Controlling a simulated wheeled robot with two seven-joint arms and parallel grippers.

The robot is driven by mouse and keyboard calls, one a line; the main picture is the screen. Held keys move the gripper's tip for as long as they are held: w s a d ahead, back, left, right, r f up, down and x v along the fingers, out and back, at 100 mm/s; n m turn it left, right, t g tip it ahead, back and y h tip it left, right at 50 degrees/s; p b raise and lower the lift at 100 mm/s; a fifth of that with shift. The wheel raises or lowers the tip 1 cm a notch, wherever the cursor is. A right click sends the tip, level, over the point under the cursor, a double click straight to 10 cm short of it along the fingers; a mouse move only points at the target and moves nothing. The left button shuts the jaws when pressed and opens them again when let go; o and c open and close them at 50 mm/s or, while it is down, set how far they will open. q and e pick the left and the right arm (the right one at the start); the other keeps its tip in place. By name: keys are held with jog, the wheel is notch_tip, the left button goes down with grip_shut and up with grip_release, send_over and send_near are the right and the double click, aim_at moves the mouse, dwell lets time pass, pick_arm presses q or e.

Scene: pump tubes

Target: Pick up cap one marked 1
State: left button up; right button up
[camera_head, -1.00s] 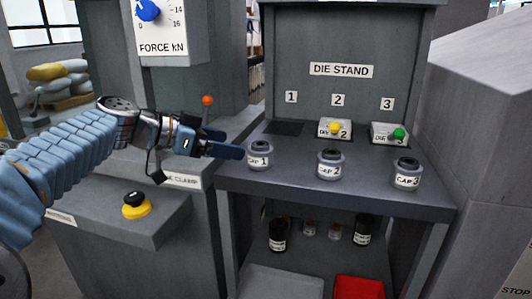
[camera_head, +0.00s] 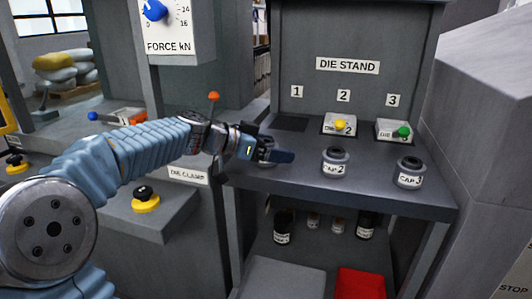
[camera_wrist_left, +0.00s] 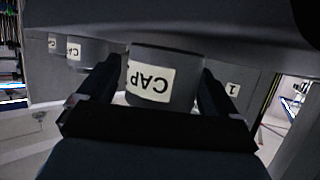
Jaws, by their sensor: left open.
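My left gripper (camera_head: 276,155) is open at the left end of the die stand shelf, around cap one's place. In the head view the gripper hides most of cap one. In the left wrist view a grey cap (camera_wrist_left: 162,75) with an upside-down "CAP" label sits between the two open fingers of my left gripper (camera_wrist_left: 160,78); its number is not readable there. I cannot tell whether the fingers touch it. My right gripper is not in view.
Cap two (camera_head: 335,162) and cap three (camera_head: 409,172) stand to the right on the same shelf (camera_head: 300,182). Behind them are dies with a yellow knob (camera_head: 341,125) and a green knob (camera_head: 403,132). A red bin (camera_head: 360,283) is below.

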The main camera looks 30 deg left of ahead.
pick_arm(q)
jog(key=c, duration=1.1)
jog(key=shift+c, duration=0.8)
jog(key=shift+r, duration=0.15)
